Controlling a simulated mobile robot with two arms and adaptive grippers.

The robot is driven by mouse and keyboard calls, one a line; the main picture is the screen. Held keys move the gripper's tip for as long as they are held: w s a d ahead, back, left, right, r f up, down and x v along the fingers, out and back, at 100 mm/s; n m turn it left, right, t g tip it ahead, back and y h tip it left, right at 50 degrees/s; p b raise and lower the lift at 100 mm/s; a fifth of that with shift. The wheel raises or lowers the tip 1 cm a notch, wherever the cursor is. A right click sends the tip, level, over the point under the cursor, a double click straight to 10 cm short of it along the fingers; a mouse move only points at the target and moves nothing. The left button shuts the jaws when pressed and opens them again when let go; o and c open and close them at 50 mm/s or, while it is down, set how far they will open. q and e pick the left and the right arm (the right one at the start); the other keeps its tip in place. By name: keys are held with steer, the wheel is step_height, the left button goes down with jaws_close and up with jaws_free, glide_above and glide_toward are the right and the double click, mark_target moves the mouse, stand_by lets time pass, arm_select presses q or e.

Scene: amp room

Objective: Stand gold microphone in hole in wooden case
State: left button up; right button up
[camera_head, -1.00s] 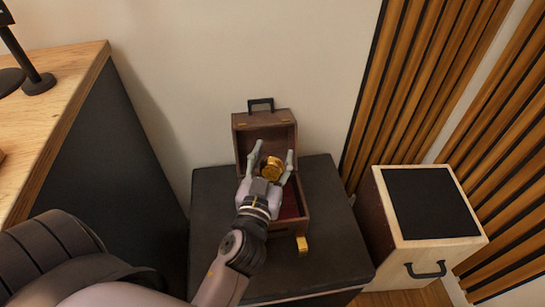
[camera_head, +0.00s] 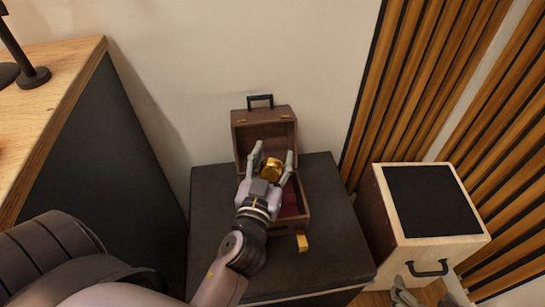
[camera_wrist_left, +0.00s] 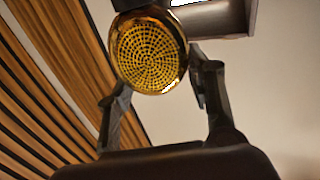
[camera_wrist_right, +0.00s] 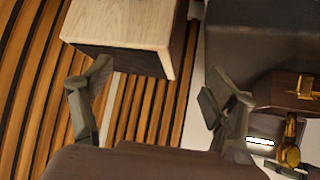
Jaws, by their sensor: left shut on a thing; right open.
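The gold microphone (camera_head: 272,167) has a round mesh head, seen end-on in the left wrist view (camera_wrist_left: 150,52). My left gripper (camera_head: 273,156) is shut on it above the open wooden case. The wooden case (camera_head: 304,222) stands on a dark box with its lid (camera_head: 262,115) raised against the wall side. A strip of red lining shows inside. My arm and gripper cover much of the interior, and I cannot see the hole. My right gripper (camera_wrist_right: 155,90) is open and empty; its fingers show at the bottom right of the head view (camera_head: 404,293).
The dark box (camera_head: 215,215) has bare top around the case. A gold latch (camera_head: 302,242) hangs at the case's front. A pale wooden box with a black top (camera_head: 432,200) stands to the right. A wooden-topped cabinet (camera_head: 65,65) stands at the left; slatted panels line the right wall.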

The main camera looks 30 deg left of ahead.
mark_target(270, 179)
arm_select(q)
steer(key=shift+f+b, duration=0.35)
steer(key=shift+f, duration=0.05)
steer(key=shift+f+b, duration=0.35)
steer(key=shift+f, duration=0.05)
steer(key=shift+f+b, duration=0.8)
arm_select(e)
steer(key=shift+w+a+r+t+y, duration=1.5)
steer(key=shift+w+r+t, duration=2.2)
steer(key=shift+r, duration=2.2)
arm_select(q)
steer(key=shift+f+b, duration=1.2)
steer(key=shift+b, duration=0.05)
steer(key=shift+f+b, duration=0.3)
steer(key=shift+f, duration=0.05)
arm_select(e)
steer(key=s+a+r+t+y, duration=0.1)
steer(key=s+r+t+y, duration=0.1)
steer(key=s+r+t, duration=0.3)
steer(key=shift+s+r+n+t, duration=0.25)
steer(key=shift+r+t, duration=1.65)
steer(key=shift+r, duration=1.9)
